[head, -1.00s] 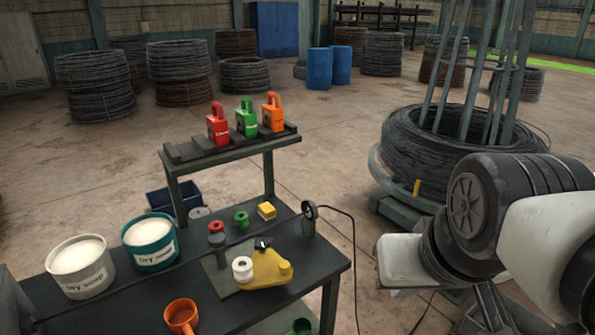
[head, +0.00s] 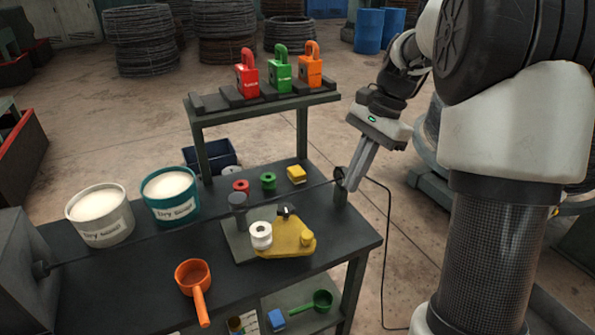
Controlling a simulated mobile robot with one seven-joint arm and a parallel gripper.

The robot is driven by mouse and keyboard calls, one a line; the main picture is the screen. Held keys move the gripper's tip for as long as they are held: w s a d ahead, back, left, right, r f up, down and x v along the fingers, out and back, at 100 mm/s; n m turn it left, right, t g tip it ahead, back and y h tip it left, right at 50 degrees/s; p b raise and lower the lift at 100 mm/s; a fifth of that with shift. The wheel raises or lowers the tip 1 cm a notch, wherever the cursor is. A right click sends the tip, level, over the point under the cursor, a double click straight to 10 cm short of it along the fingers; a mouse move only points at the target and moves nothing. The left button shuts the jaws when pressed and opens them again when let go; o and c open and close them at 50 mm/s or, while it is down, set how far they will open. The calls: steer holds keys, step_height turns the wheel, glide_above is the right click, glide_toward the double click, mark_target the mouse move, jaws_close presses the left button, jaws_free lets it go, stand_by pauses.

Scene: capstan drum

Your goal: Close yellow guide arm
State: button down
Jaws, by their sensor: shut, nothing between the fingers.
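The yellow guide arm (head: 289,240) is a flat plate lying on a grey base plate (head: 235,240) on the dark bench. My gripper (head: 350,188) is shut and empty, fingers pointing down, close to the ring guide at the bench's right edge. It is apart from the yellow arm, to its right and higher in the picture.
A thin wire crosses the bench from the grey block (head: 28,275) to the ring guide (head: 338,174). Two powder tubs (head: 104,228), an orange scoop (head: 193,275) and small red, green and yellow pieces sit around. Padlocks (head: 280,72) stand on the raised shelf behind.

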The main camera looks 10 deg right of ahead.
steer(key=w+f+m, duration=0.1)
steer(key=f, duration=0.1)
glide_above(314, 241)
steer(key=d, duration=0.2)
steer(key=shift+y, duration=0.3)
steer(key=shift+w+f+b, duration=0.2)
steer(key=shift+f, duration=2.05)
steer(key=shift+w+f+b, duration=0.15)
steer(key=shift+f+b, duration=0.05)
steer(key=shift+f, duration=2.05)
